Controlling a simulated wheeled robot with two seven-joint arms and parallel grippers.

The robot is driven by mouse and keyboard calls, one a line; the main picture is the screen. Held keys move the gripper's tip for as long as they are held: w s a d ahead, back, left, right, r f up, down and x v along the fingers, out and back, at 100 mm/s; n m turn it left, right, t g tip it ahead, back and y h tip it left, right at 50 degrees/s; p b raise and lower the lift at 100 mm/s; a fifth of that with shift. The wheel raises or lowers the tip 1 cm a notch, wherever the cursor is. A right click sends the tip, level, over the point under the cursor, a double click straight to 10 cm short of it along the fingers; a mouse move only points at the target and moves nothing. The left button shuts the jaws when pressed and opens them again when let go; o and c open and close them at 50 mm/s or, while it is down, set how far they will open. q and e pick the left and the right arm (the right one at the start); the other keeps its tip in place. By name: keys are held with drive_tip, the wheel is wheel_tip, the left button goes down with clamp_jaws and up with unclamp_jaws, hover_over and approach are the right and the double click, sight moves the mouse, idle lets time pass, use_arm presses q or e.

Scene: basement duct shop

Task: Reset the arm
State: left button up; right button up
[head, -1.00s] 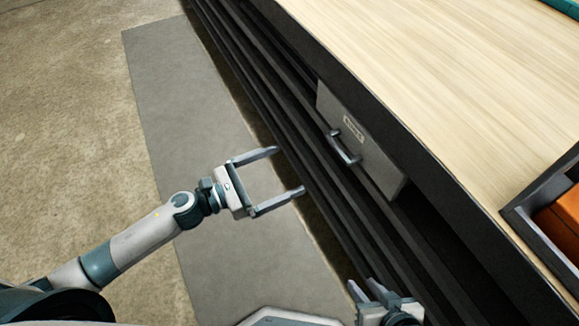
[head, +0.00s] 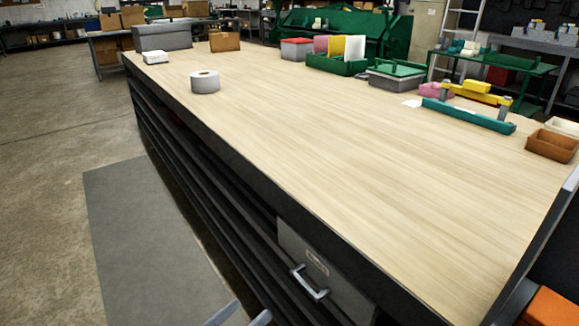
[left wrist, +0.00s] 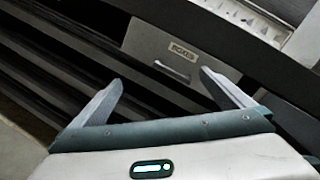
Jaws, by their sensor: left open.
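My left gripper (left wrist: 165,95) is open and empty in the left wrist view, its two fingers spread wide. A grey drawer front (left wrist: 148,47) with a label reading "BOXES" and a bar handle (left wrist: 172,68) shows beyond and between the fingers. In the head view only the tips of my left gripper (head: 241,314) show at the bottom edge, left of the drawer front (head: 335,278) and its handle (head: 310,284). The drawer front sits in the dark bench side. My right gripper is not in view.
The long wooden bench top (head: 300,150) is mostly clear. A tape roll (head: 205,82) stands on it. A green tray (head: 337,65), a teal tool (head: 468,115) and an orange-brown bin (head: 552,145) stand along its far side. A grey mat (head: 140,240) lies on the floor at left.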

use_arm(q)
drive_tip(key=s+a+f+n+g+y, duration=0.1)
drive_tip(key=s+f+n+g+y, duration=0.2)
drive_tip(key=s+n, duration=0.65)
drive_tip(key=s+a+f+n+g+y, duration=0.1)
drive_tip(key=s+f+n+y, duration=0.35)
drive_tip(key=n, duration=0.95)
drive_tip(key=s+a+f+n+g+y, duration=0.1)
drive_tip(key=s+f+n+g, duration=0.2)
drive_tip(key=s+f+n, duration=0.6)
drive_tip(key=a+f+n+y+p, duration=0.1)
drive_tip(key=a+f+p, duration=0.1)
drive_tip(key=f+p, duration=0.5)
drive_tip(key=s+a+f+n+g+y+p, duration=0.1)
drive_tip(key=a+f+p, duration=0.2)
drive_tip(key=f+p, duration=0.4)
drive_tip(key=p, duration=0.3)
drive_tip(key=shift+s+a+g, duration=0.15)
drive_tip(key=shift+s+g, duration=0.1)
drive_tip(key=shift+g, duration=0.05)
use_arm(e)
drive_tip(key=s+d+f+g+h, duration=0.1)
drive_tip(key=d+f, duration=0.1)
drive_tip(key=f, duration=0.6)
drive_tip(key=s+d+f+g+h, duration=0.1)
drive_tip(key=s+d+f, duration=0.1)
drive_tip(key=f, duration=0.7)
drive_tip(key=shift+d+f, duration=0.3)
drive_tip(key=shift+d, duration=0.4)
